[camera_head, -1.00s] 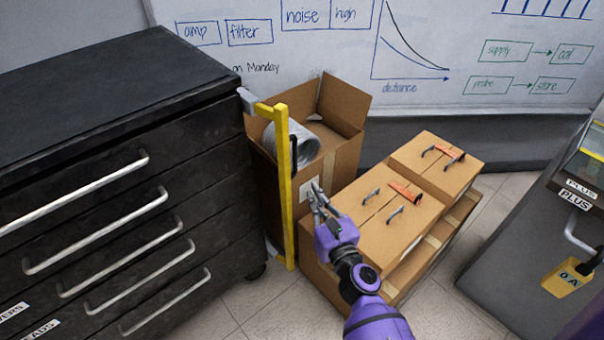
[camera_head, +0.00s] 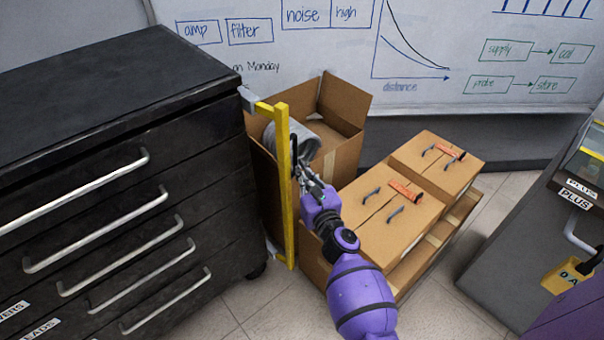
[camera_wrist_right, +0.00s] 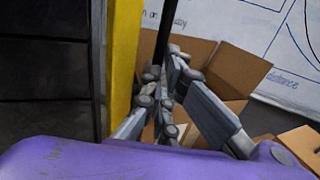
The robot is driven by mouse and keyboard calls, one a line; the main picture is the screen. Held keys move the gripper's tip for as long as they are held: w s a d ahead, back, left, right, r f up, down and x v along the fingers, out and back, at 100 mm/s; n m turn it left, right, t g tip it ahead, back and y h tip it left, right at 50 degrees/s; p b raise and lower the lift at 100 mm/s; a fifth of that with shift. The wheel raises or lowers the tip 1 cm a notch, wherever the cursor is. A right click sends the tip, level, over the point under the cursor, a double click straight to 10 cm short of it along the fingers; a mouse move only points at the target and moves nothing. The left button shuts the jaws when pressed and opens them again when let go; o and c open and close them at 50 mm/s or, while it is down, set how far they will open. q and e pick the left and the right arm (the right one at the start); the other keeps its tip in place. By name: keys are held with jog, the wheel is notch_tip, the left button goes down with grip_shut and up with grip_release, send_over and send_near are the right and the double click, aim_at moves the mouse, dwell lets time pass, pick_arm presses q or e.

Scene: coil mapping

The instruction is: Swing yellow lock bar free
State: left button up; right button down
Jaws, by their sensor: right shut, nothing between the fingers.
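The yellow lock bar (camera_head: 286,210) stands upright at the right front edge of the black drawer cabinet (camera_head: 110,120), with a bracket at its top. Its black handle (camera_head: 294,148) sticks out on the right side; the lower part is hidden behind my fingers. My right gripper (camera_head: 301,172) is at this handle, just right of the bar, its fingers shut with nothing held. In the right wrist view the bar (camera_wrist_right: 124,60) runs left of the fingers (camera_wrist_right: 168,85), and the dark handle (camera_wrist_right: 162,35) rises right behind them. Whether the fingers touch the handle I cannot tell. My left gripper is out of view.
An open cardboard box (camera_head: 340,130) with a grey coil of hose (camera_head: 312,138) stands behind the bar. Closed cartons (camera_head: 385,215) with orange and dark handles lie right of my arm. A grey cabinet (camera_head: 530,230) with a yellow padlock stands far right. Tiled floor shows in front.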

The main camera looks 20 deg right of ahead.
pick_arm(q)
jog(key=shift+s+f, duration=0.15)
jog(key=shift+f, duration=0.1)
pick_arm(e)
jog(key=w+d+n+y, duration=0.1)
jog(key=y, duration=0.1)
jog(key=w+d+n+y, duration=0.1)
jog(key=w, duration=0.1)
jog(key=shift+w+y, duration=0.1)
jog(key=shift+y, duration=0.3)
